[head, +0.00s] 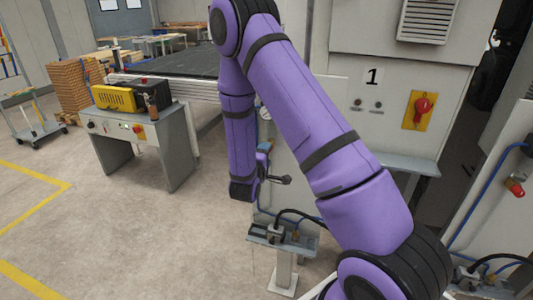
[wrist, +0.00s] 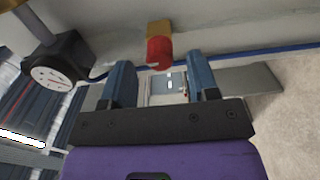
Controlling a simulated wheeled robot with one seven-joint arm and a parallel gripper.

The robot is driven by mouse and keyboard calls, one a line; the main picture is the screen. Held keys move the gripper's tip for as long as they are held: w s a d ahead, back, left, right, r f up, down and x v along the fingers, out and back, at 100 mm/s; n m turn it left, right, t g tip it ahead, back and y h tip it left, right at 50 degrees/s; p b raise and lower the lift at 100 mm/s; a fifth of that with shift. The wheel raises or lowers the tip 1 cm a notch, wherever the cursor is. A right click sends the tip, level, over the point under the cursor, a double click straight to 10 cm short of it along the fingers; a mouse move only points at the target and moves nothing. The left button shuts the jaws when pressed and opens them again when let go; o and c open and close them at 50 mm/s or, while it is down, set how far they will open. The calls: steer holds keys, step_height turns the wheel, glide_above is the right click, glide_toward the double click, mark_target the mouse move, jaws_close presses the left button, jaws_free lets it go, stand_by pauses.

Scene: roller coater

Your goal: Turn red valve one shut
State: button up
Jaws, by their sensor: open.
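In the wrist view, a red valve (wrist: 159,52) with a brass-yellow part hangs just beyond the fingertips. It sits between the two fingers sideways and a little above them in the picture. My gripper (wrist: 161,76) has its two blue fingers apart, with nothing held between them. I cannot tell whether the valve touches a finger. In the head view, my gripper (head: 264,158) is low beside the machine marked 1, largely hidden by my purple arm. The valve at that machine is hidden there. Another red valve (head: 515,187) with a blue hose shows on the panel at the far right.
A round gauge (wrist: 50,76) is left of the fingers, and a blue hose (wrist: 245,53) runs behind the valve. A red switch on a yellow plate (head: 411,119) is on the machine panel. A grey control desk (head: 138,150) stands left; the floor before it is clear.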

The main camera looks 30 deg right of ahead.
steer(key=v, duration=0.9)
steer(key=s+d+r+m+g+y, duration=0.1)
steer(key=s+d+r+m+g, duration=0.25)
steer(key=s+r+g, duration=0.45)
steer(key=s+d+r+m+g, duration=0.35)
steer(key=s+r, duration=0.25)
steer(key=r, duration=0.4)
steer(key=s+a+r+t+y, duration=0.5)
steer(key=s+a+r+y, duration=0.6)
steer(key=s+a+y, duration=0.1)
steer(key=shift+s+a+t+y, duration=0.25)
steer(key=shift+t+y, duration=0.1)
steer(key=shift+y, duration=0.25)
steer(key=shift+r, duration=0.1)
